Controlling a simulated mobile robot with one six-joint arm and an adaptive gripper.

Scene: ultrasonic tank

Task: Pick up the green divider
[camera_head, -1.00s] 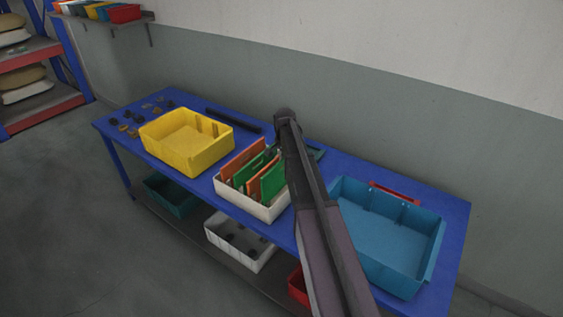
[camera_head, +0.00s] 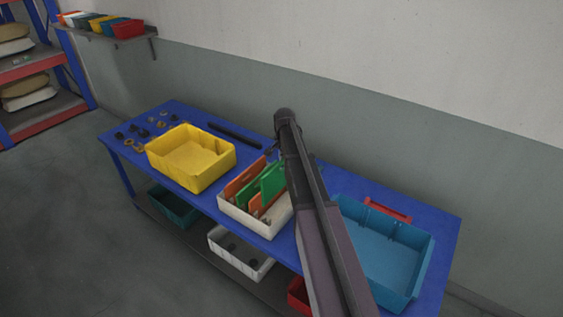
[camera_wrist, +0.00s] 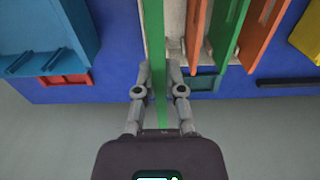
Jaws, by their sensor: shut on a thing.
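My gripper (camera_wrist: 158,76) is shut on a green divider (camera_wrist: 158,40), with one finger on each side of the thin upright panel. In the head view this green divider (camera_head: 271,180) stands higher than the other panels, over the right part of the white tray (camera_head: 238,218). A second green divider (camera_wrist: 228,30) stands in the tray between two orange dividers (camera_wrist: 196,30) (camera_wrist: 263,30). In the head view that second green divider (camera_head: 246,191) sits low.
A yellow bin (camera_head: 165,174) stands left of the tray and a large blue bin (camera_head: 420,262) right of it. A red part (camera_head: 387,209) lies behind the blue bin. A dark bar (camera_head: 234,135) lies near the blue table's back edge. The wall is close behind.

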